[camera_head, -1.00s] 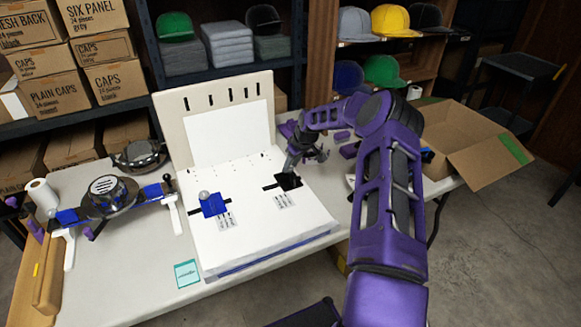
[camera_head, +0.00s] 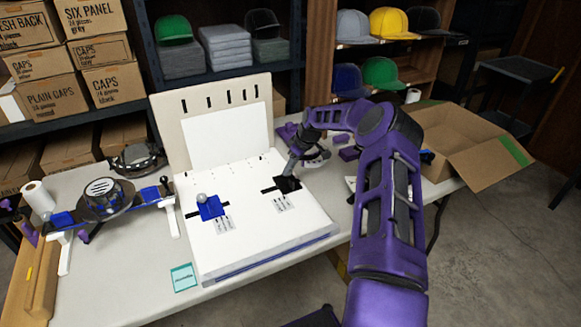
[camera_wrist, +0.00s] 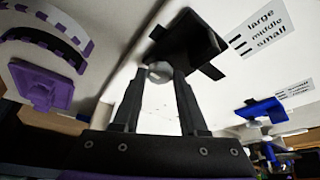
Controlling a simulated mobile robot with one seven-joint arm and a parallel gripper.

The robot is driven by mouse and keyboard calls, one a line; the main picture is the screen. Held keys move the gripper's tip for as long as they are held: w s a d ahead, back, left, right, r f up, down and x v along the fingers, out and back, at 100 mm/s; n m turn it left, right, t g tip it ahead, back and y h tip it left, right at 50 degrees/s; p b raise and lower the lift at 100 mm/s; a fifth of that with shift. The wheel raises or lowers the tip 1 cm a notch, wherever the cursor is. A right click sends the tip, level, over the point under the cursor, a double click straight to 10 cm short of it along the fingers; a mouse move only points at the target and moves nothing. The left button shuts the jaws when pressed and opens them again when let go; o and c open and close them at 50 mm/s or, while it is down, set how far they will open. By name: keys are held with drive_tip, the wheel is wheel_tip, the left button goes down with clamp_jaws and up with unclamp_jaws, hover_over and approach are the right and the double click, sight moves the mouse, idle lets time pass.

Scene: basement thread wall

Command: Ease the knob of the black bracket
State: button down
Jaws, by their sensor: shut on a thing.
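The black bracket (camera_head: 288,184) sits on the right part of the white board (camera_head: 250,232), over a dark slot. In the wrist view the bracket (camera_wrist: 190,45) is a black plate with a pale round knob (camera_wrist: 160,71) at its near edge. My gripper (camera_wrist: 160,78) is shut on the knob, with one finger on each side. In the head view my gripper (camera_head: 291,168) comes down from above onto the bracket and hides its knob. A blue bracket (camera_head: 211,208) with a grey ball knob (camera_head: 201,198) sits to the left on the same board.
Printed labels, one (camera_head: 281,204) by the black bracket, lie on the board. A cap stand (camera_head: 105,200) is at the left of the table. Purple pieces (camera_head: 348,153) lie behind my arm. An open cardboard box (camera_head: 470,150) is at the right.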

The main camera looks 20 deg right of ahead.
drive_tip(key=shift+c, duration=2.2)
unclamp_jaws()
drive_tip(key=shift+r, duration=0.1)
drive_tip(key=p+v, duration=0.1)
drive_tip(key=v, duration=1.6)
drive_tip(key=shift+a+r, duration=0.1)
drive_tip(key=shift+r, duration=0.05)
